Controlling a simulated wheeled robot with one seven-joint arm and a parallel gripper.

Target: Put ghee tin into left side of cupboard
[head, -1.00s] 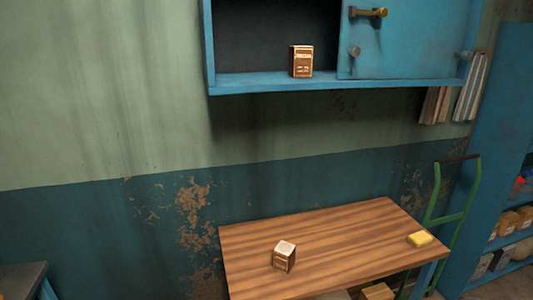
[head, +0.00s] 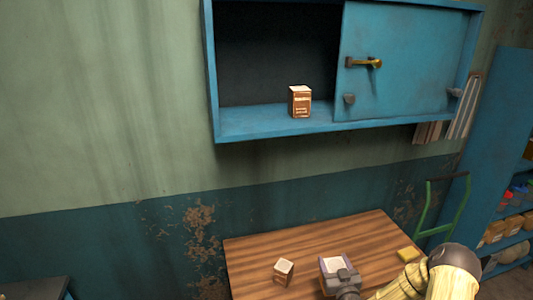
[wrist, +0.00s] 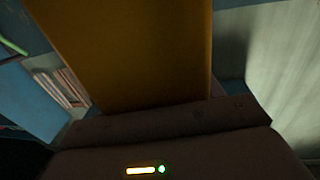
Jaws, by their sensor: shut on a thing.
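My gripper (head: 338,275) is at the lower right of the head view, in front of the table. It is shut on a box-shaped tin, the ghee tin (head: 336,264), whose pale top shows; my gripper hides much of the rest. In the wrist view the held tin (wrist: 130,50) is a large orange-brown face filling the upper middle. The blue wall cupboard (head: 268,128) is open on its left side. A brown carton-like tin (head: 300,103) stands upright inside, near the sliding door (head: 405,85), which covers the right side.
A similar small box (head: 283,272) stands on the wooden table (head: 255,255), left of my gripper. A green hand truck (head: 445,215) and stocked shelves (head: 510,228) are further right. The cupboard floor's far left is clear.

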